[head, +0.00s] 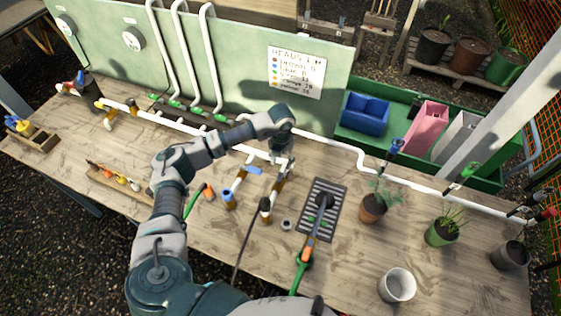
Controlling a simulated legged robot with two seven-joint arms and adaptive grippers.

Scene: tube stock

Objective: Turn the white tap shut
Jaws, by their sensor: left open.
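A white pipe (215,133) runs along the back of the wooden table with short branches towards the front. My left gripper (284,163) is open and points down over the branch that ends in a brown and black fitting (265,206). The gripper covers the upper part of this branch, so I cannot clearly make out a white tap handle there or whether the fingers touch it. The branch just to the left carries a blue tap handle (254,170) and ends in a blue fitting (228,197). My right gripper is not in view.
A dark drain grate (335,197) with a hose nozzle over it lies to the right. Potted plants (373,207) and a white cup (397,285) stand further right. A green panel (230,60) with a label sheet (296,72) rises behind the pipe. A small rack (118,180) lies left.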

